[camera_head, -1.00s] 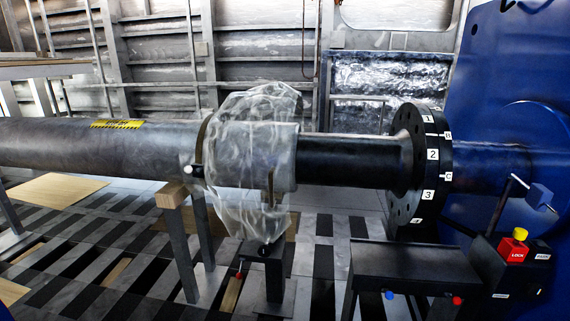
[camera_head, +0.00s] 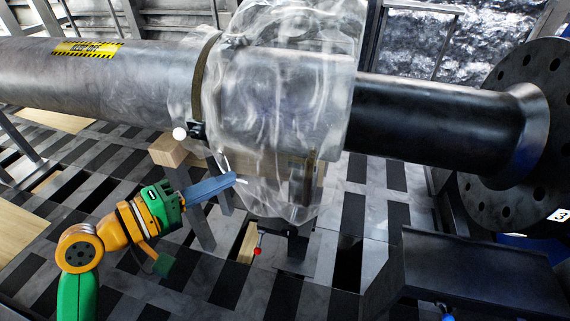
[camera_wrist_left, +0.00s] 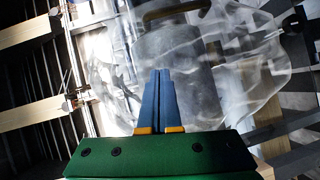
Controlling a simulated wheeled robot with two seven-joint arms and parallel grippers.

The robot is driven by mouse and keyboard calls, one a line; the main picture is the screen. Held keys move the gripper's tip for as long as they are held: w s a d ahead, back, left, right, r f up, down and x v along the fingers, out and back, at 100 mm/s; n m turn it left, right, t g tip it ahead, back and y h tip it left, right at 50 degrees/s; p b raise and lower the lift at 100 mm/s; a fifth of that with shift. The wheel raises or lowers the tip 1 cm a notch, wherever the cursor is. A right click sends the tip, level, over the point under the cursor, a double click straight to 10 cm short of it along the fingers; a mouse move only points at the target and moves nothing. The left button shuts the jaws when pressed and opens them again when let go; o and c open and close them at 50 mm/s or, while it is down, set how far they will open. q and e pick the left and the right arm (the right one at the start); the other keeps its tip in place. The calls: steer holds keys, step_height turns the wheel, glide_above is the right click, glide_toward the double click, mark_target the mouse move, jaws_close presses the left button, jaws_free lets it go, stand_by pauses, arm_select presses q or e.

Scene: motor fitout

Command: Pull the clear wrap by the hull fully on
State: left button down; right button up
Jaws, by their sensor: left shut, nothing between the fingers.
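The clear wrap (camera_head: 275,190) is a loose, crumpled translucent sheet around the grey sleeve on the shaft (camera_head: 130,75). It hangs below the shaft and stands up above it. A brownish band (camera_head: 202,75) circles its left end, with a small black catch (camera_head: 197,131) and a white ball (camera_head: 180,134). My left gripper (camera_head: 238,179) is shut and empty. Its blue fingers point right, below the shaft, close to the wrap's lower left edge. I cannot tell whether they touch. In the left wrist view the shut fingers (camera_wrist_left: 162,72) show before the wrap (camera_wrist_left: 205,75). My right gripper is out of view.
A wooden block on a stand (camera_head: 170,150) supports the shaft near the left gripper. A black shaft section (camera_head: 430,115) leads to a drilled flange (camera_head: 540,80). A dark bench (camera_head: 480,265) stands at lower right. A red knob (camera_head: 257,251) sits below the wrap.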

arm_select(q)
steer(key=d+r+p, duration=0.1)
steer(key=d, duration=0.2)
steer(key=p, duration=0.2)
glide_toward(307, 161)
steer(key=x, duration=0.6)
steer(key=shift+w+a+f, duration=0.25)
steer(key=shift+w+f, duration=0.05)
steer(key=shift+f, duration=0.1)
steer(key=shift+w, duration=0.1)
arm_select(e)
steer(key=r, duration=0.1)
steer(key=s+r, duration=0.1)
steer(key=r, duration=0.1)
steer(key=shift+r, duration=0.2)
arm_select(q)
steer(key=shift+f, duration=0.1)
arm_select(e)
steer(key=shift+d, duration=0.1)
